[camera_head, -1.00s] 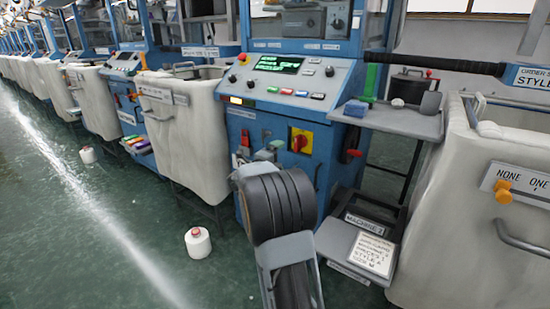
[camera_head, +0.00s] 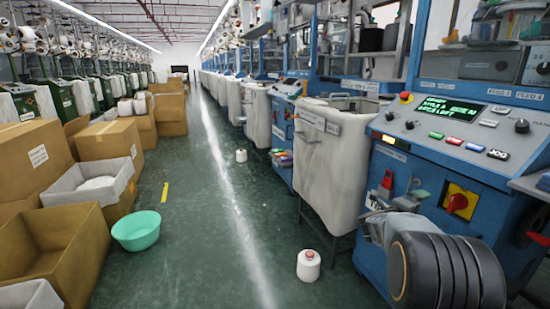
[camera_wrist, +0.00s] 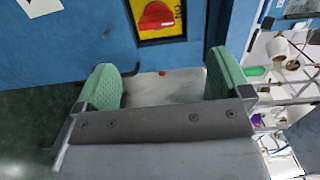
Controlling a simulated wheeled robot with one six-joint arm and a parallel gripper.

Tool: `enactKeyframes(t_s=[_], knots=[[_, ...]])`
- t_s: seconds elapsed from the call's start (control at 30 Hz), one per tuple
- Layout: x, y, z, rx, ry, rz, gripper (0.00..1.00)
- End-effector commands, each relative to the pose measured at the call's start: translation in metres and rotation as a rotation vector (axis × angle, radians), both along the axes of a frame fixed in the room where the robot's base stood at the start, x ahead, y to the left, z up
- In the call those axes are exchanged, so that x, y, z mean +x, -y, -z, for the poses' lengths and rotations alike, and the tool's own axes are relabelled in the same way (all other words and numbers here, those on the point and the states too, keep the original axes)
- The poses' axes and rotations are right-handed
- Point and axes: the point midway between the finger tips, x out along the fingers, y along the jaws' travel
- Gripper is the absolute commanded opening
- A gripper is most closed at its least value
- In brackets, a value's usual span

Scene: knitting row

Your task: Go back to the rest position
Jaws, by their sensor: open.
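My gripper (camera_wrist: 163,88) shows in the wrist view with its two green pads wide apart and nothing between them. Past it are the blue panel of a knitting machine and a red rotary switch (camera_wrist: 155,16) on a yellow plate. In the head view my arm is at the lower right, in front of the blue machine (camera_head: 365,250). The same red switch (camera_head: 456,202) shows just above the arm there. The gripper tips are mostly hidden behind the arm in that view.
A white fabric bin (camera_head: 335,160) stands left of the machine. A yarn cone (camera_head: 308,268) and a smaller cone (camera_head: 241,155) stand on the floor. Cardboard boxes (camera_head: 105,140) and a green basin (camera_head: 136,231) line the left side. The green aisle floor (camera_head: 215,250) between is mostly clear.

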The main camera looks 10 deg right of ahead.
Motion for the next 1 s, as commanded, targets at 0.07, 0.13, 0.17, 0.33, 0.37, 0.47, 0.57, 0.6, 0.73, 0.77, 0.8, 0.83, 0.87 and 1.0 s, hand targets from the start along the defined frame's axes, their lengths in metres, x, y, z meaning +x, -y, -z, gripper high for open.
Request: enactKeyframes(t_s=[0.07, 0.13, 0.17, 0.33, 0.37, 0.47, 0.57, 0.6, 0.73, 0.77, 0.8, 0.83, 0.87, 1.0], knots=[[0.011, -0.019, -0.042, -0.003, -0.046, -0.115, 0.96], [0.023, -0.045, -0.075, -0.012, -0.121, -0.262, 0.96], [0.027, -0.059, -0.090, -0.019, -0.162, -0.337, 0.96], [0.032, -0.153, -0.163, -0.103, -0.450, -0.777, 0.96], [0.029, -0.169, -0.173, -0.124, -0.507, -0.851, 0.96], [0.008, -0.222, -0.201, -0.201, -0.708, -1.088, 0.96], [-0.027, -0.266, -0.223, -0.291, -0.921, -1.302, 0.96], [-0.044, -0.280, -0.230, -0.328, -1.007, -1.378, 0.96], [-0.100, -0.310, -0.247, -0.437, -1.279, -1.586, 0.96], [-0.113, -0.314, -0.250, -0.458, -1.336, -1.624, 0.96], [-0.129, -0.318, -0.254, -0.484, -1.411, -1.671, 0.96], [-0.141, -0.320, -0.256, -0.503, -1.464, -1.701, 0.96], [-0.151, -0.321, -0.259, -0.517, -1.512, -1.728, 0.96], [-0.191, -0.322, -0.266, -0.570, -1.696, -1.818, 0.96]])
